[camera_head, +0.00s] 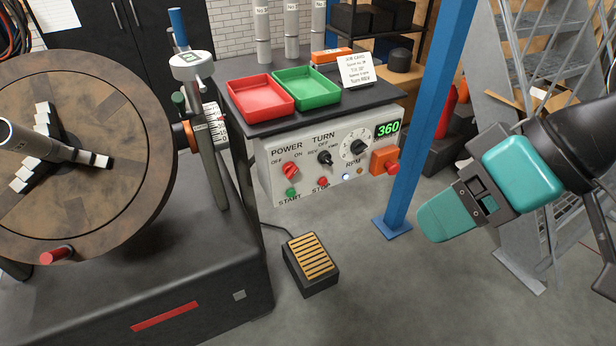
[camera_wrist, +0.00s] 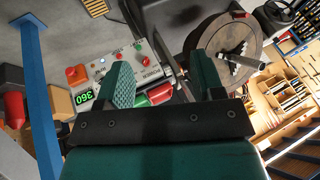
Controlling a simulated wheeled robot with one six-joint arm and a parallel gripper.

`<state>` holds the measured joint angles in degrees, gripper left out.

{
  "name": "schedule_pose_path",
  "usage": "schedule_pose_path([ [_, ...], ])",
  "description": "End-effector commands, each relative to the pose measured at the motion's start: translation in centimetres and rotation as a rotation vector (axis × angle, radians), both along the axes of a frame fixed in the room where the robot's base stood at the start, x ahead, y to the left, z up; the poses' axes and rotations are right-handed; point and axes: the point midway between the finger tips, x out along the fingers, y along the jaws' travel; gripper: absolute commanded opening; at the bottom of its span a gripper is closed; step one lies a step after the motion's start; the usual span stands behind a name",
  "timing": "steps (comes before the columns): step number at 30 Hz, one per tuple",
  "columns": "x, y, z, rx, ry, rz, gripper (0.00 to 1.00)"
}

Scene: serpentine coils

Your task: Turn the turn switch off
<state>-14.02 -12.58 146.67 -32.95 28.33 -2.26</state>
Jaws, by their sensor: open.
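The turn switch (camera_head: 325,158) is a small black knob under the label TURN on the front of a white control box (camera_head: 262,178). OFF is printed above it, with other labels to its sides. Its pointing direction is too small to tell surely. My gripper (camera_head: 443,218) is in the air to the right of the box, past the blue post, apart from the switch. In the wrist view its two teal fingers (camera_wrist: 162,80) are spread and empty. There the box shows beyond the left finger, which hides part of it; I cannot make out the turn switch.
A blue post (camera_head: 428,115) stands between my gripper and the box. The red power knob (camera_head: 290,169), RPM dial (camera_head: 354,145) and orange-mounted red button (camera_head: 391,167) flank the switch. Red (camera_head: 259,107) and green (camera_head: 305,99) trays lie on top. A pedal (camera_head: 310,258) is on the floor.

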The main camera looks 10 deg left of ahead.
Motion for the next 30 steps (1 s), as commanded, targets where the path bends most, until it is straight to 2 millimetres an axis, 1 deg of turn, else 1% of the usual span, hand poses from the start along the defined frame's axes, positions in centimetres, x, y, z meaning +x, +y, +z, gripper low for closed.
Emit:
schedule_pose_path([
  [1, 1.1, 1.4, -4.3, 0.073, -0.026, -0.008, 0.62],
  [3, 2.9, 3.5, -7.3, 0.199, -0.080, -0.028, 0.62],
  [6, 5.6, 6.1, -10.8, 0.386, -0.160, -0.093, 0.62],
  [8, 7.4, 7.1, -12.7, 0.492, -0.207, -0.151, 0.62],
  [9, 8.6, 7.6, -13.9, 0.559, -0.237, -0.199, 0.62],
  [12, 11.6, 7.8, -16.9, 0.708, -0.310, -0.338, 0.62],
  [15, 14.3, 7.1, -19.6, 0.817, -0.373, -0.490, 0.62],
  [18, 16.4, 5.9, -21.7, 0.883, -0.425, -0.625, 0.62],
  [22, 18.0, 4.4, -23.3, 0.925, -0.468, -0.746, 0.62],
  [26, 18.6, 3.9, -23.5, 0.939, -0.486, -0.796, 0.62],
  [30, 19.3, 4.3, -23.0, 0.941, -0.484, -0.798, 0.62],
])
